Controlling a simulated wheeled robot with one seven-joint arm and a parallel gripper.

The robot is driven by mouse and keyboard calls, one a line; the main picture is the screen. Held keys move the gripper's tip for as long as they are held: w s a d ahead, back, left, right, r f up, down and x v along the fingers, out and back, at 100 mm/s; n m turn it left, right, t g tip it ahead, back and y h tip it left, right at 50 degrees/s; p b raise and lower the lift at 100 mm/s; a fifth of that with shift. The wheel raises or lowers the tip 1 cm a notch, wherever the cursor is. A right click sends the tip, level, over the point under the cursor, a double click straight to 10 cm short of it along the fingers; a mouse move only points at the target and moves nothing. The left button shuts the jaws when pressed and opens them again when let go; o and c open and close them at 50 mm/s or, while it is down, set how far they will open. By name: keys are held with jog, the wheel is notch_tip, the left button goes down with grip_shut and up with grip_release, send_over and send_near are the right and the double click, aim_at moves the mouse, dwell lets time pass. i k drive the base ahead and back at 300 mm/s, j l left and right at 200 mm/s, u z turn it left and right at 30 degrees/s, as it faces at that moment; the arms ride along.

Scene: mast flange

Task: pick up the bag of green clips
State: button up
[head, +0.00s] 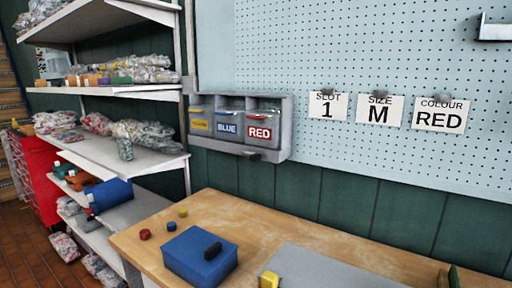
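I cannot make out a bag that is clearly of green clips. Clear bags with mixed contents lie on the shelves at the left; a greyish-green bag (147,132) lies on the middle shelf (110,153), and a small upright bag (125,149) stands at that shelf's front edge. Their contents are too small to tell. My gripper is not in view.
A grey wall rack (287,128) holds bins labelled yellow, BLUE and RED. Cards on the pegboard (270,45) read SLOT 1, SIZE M, COLOUR RED. A blue box (188,266) and small coloured pieces sit on the wooden bench (240,207). A red cabinet (40,180) stands far left.

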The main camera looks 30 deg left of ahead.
aim_at(124, 143)
jog(key=u, duration=1.75)
jog(key=i+j+z, duration=0.1)
jog(key=z, duration=0.35)
jog(key=i+j+z, duration=0.25)
jog(key=i+j, duration=0.15)
jog(key=j, duration=0.25)
jog(key=i+j+z, duration=0.3)
jog(key=j, duration=0.4)
